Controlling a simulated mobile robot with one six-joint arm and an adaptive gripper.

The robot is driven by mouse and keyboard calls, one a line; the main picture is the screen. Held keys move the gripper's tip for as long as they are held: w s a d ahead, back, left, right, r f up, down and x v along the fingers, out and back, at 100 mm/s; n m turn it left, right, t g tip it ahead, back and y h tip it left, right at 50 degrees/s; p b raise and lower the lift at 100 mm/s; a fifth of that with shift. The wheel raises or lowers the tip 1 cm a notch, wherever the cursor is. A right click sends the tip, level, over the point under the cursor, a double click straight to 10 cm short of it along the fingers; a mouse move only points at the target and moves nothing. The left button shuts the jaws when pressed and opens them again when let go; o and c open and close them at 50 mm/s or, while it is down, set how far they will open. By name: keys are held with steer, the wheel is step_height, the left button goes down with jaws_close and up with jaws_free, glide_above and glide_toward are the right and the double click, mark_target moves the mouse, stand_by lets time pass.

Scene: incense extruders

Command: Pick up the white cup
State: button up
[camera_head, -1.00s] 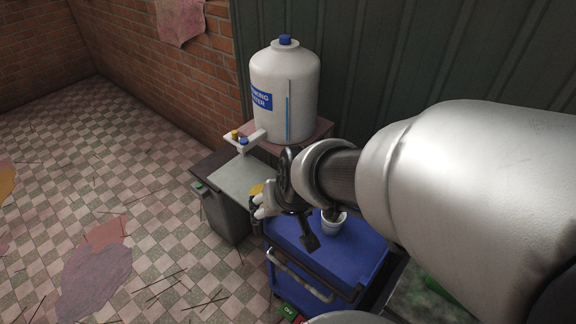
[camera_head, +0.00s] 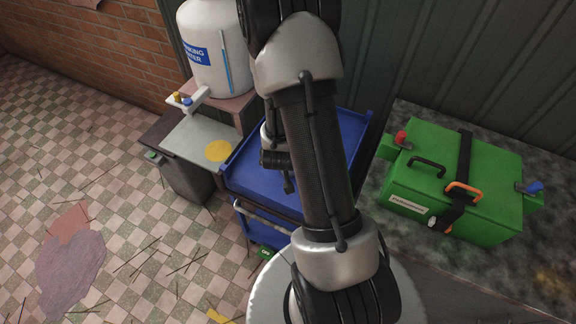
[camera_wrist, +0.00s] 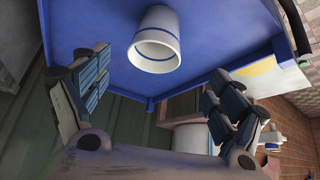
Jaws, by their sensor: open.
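The white cup (camera_wrist: 157,38) with a thin blue band is on the blue top of a cart in the wrist view, its mouth toward the camera. My gripper (camera_wrist: 158,72) is open and empty, with one finger on each side of the picture. The cup appears beyond the gap between the fingers, apart from both. In the head view the blue cart (camera_head: 345,130) is partly covered by my arm.
A large water jug (camera_head: 212,60) stands on a stand behind and left of the cart. A grey counter (camera_head: 185,145) with a round yellow patch (camera_head: 219,151) adjoins the cart. A green case (camera_head: 455,180) with straps lies on a dark surface to the right. The tiled floor at left has scattered sticks.

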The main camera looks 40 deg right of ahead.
steer(key=b+x, duration=0.1)
steer(key=x, duration=0.4)
steer(key=shift+w+d+f, duration=0.15)
steer(key=shift+w+f, duration=0.05)
steer(key=shift+f, duration=0.15)
steer(key=b+x, duration=0.1)
steer(key=x, duration=0.1)
steer(key=b+x, duration=0.1)
steer(key=x, duration=0.2)
steer(key=shift+s+d, duration=0.2)
steer(key=shift+d, duration=0.05)
steer(key=c, duration=1.3)
